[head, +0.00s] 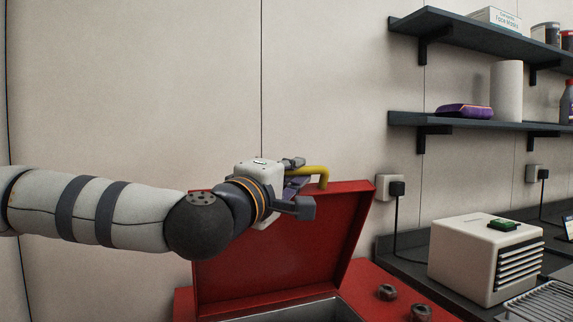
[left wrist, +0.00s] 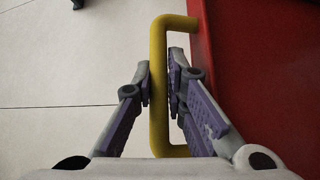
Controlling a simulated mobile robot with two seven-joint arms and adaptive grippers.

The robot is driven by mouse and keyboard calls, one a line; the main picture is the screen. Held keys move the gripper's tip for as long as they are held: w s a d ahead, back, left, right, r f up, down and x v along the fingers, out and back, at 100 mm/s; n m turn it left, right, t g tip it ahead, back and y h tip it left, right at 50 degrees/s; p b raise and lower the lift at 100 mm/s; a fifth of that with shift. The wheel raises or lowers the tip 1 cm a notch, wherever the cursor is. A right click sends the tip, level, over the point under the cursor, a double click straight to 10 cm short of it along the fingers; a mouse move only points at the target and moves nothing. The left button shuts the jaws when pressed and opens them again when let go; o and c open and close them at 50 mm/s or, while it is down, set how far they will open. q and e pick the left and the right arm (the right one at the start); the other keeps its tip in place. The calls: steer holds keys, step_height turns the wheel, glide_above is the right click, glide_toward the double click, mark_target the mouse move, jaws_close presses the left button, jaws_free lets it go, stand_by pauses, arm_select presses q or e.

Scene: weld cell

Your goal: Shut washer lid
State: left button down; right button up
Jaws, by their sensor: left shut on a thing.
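The washer's red lid (head: 285,255) stands open, tilted up at the back of the red washer (head: 372,295); its red edge also shows in the left wrist view (left wrist: 245,60). A yellow handle (head: 320,172) sits on the lid's upper edge. My left gripper (head: 300,190) is at this handle, in front of the lid's upper part. In the left wrist view the fingers (left wrist: 162,90) are on both sides of the yellow bar (left wrist: 158,80), shut on it. Part of the lid is hidden behind my left arm. My right gripper is not in view.
A cream vented box (head: 485,258) and a wire rack (head: 540,305) stand on the dark counter (head: 415,268). Shelves (head: 480,122) with supplies hang above. The wall behind the lid is bare.

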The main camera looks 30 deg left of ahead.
arm_select(q)
steer(key=shift+s+d, duration=0.2)
steer(key=shift+d, duration=0.05)
